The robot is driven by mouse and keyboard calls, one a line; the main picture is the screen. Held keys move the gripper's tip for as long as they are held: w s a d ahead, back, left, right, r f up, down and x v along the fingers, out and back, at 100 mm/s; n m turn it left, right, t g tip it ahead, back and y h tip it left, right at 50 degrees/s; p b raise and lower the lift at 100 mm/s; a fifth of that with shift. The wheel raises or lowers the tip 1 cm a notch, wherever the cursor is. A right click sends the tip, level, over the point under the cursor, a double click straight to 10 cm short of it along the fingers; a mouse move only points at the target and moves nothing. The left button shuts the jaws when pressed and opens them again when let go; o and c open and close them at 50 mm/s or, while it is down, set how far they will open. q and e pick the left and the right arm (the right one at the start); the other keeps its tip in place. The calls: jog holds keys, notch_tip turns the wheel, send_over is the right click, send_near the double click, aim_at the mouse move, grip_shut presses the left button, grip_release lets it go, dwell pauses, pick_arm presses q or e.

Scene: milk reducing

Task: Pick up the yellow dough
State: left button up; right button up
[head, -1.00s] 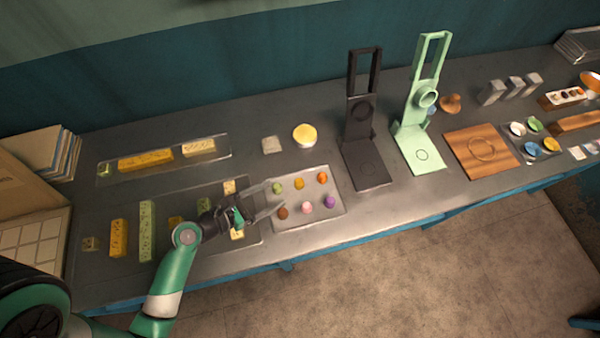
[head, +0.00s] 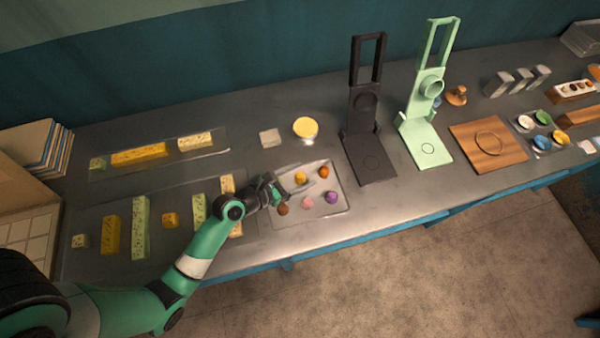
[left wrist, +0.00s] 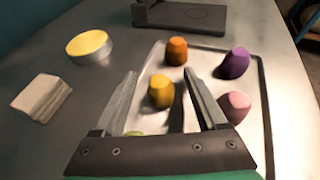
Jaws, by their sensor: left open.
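The yellow dough (head: 300,178) is a small rounded lump on a pale tray (head: 338,206). In the left wrist view the yellow dough (left wrist: 160,92) stands between the two spread fingers of my left gripper (left wrist: 159,74), with a gap on each side. In the head view my left gripper (head: 293,183) reaches over the tray's left part, open and empty. Its height above the tray is hard to tell. The green dough (left wrist: 134,133) is mostly hidden behind the gripper's base. My right gripper is not in view.
Orange (head: 324,172), purple (head: 331,197), pink (head: 307,202) and brown (head: 282,208) doughs share the tray. A black stand (head: 370,160) is to the right.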

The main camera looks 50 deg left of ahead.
aim_at(302, 178)
pick_arm(q)
grip_shut()
dwell(0.3)
jog(key=shift+r+p, duration=0.55)
jog(key=shift+p, duration=0.15)
jog(key=r+p, duration=0.1)
jog(key=p, duration=0.1)
jog(key=r+p, duration=0.3)
jog(key=shift+d+r+p, duration=0.15)
jog(key=shift+d+p, duration=0.25)
jog(key=d+r+p, duration=0.3)
jog(key=d+p, duration=0.3)
jog(key=p, duration=0.4)
jog(key=w+d+r+p, duration=0.1)
jog(key=d+r+p, duration=0.3)
jog(key=d+p, duration=0.3)
jog(key=p, duration=0.3)
jog(key=shift+w+r, duration=0.25)
jog(key=shift+w, duration=0.05)
